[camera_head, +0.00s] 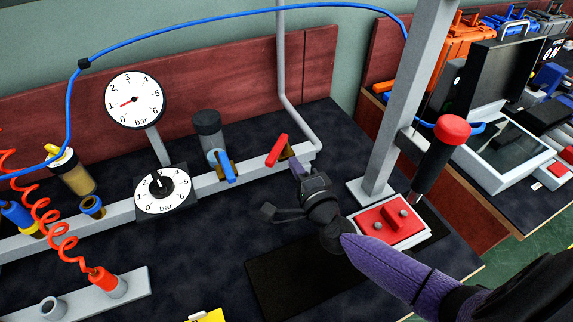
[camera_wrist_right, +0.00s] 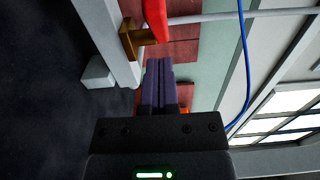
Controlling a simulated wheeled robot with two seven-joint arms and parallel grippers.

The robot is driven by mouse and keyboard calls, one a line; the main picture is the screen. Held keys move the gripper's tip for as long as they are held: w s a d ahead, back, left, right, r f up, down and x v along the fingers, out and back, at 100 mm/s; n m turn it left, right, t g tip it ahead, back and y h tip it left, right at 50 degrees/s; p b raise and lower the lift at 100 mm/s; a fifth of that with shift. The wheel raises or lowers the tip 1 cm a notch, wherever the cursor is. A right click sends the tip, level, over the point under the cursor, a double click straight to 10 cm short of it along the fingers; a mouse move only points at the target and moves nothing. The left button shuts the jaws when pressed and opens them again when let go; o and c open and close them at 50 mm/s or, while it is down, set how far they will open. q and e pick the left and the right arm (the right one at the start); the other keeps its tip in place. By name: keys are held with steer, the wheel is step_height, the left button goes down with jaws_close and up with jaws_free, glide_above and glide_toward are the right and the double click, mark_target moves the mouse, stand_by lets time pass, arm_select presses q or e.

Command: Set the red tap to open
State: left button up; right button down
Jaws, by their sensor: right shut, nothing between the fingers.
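The red tap (camera_head: 277,150) sits on the grey pipe rail, right of a blue-handled tap (camera_head: 222,165). Its red lever slants up and to the right, at an angle across the rail. In the wrist view the red lever (camera_wrist_right: 155,20) shows at the top, with its brass body (camera_wrist_right: 136,40) left of it. My right gripper (camera_head: 297,168) is just right of the tap. Its two fingers (camera_wrist_right: 160,62) are pressed together with nothing between them, just short of the lever; I cannot tell whether they touch it. My left gripper is out of view.
Two pressure gauges (camera_head: 135,99) and a dark filter cup (camera_head: 207,130) stand left of the taps. A grey post (camera_head: 400,110) and a red-knobbed lever (camera_head: 452,130) stand to the right. A blue hose (camera_head: 230,14) arches overhead. A dark mat (camera_head: 290,278) lies in front.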

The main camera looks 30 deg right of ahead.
steer(key=shift+w+a, duration=0.7)
steer(key=shift+w, duration=0.1)
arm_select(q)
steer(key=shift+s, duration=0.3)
